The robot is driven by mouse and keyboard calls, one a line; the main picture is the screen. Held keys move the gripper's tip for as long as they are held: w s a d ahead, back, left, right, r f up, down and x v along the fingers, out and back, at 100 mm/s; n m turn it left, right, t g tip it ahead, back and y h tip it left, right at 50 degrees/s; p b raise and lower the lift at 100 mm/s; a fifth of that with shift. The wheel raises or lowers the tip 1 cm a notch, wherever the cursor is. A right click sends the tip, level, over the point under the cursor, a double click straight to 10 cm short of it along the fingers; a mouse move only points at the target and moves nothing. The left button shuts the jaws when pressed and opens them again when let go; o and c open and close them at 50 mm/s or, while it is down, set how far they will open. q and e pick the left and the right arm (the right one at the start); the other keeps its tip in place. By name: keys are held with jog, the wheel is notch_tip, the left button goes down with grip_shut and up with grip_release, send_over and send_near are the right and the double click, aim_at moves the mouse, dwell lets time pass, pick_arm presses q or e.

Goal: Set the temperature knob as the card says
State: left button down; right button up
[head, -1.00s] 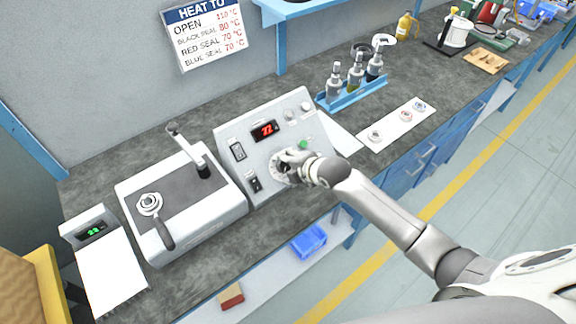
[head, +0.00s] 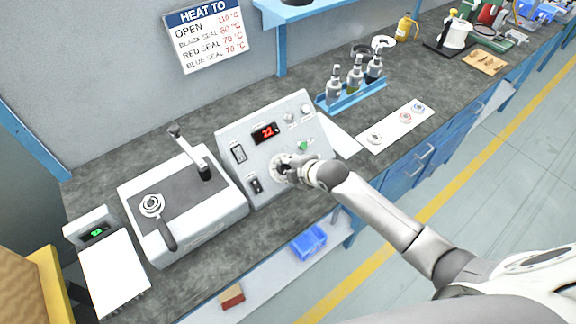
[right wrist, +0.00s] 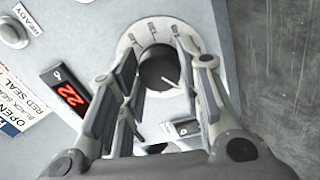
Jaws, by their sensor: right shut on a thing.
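The temperature knob (right wrist: 158,70) is a dark round knob with a pale pointer line, on a white dial plate (right wrist: 152,28) in the right wrist view. My right gripper (right wrist: 163,80) is shut on the knob, with its fingers on both sides. In the head view my right gripper (head: 284,168) covers most of the knob on the grey control box (head: 232,133). The red display (head: 265,133) seems to read 22. The card (head: 208,35) on the wall reads HEAT TO, OPEN 110, black seal 80, red seal 70, blue seal 70 °C. My left gripper is not in view.
A press with a lever (head: 180,205) and a scale (head: 110,268) stand left of the box. A blue rack (head: 352,97) of bottles and a white strip (head: 396,127) with several small rings lie to the right. A green button (head: 303,146) is close to my gripper.

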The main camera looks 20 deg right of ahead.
jog(key=m+p, duration=0.3)
jog(key=m, duration=0.3)
jog(key=shift+r+m+p, duration=0.1)
jog(key=shift+m+p, duration=0.2)
jog(key=shift+p, duration=0.1)
jog(key=shift+m+h+p, duration=0.3)
jog(key=shift+m+p, duration=0.8)
jog(key=shift+m, duration=1.2)
jog(key=shift+f, duration=0.2)
jog(key=o, duration=1)
jog(key=shift+o, duration=0.2)
jog(key=shift+r, duration=0.1)
jog(key=shift+s, duration=0.15)
jog(key=v, duration=1.1)
jog(key=shift+s+r, duration=0.2)
jog(key=shift+r, duration=0.15)
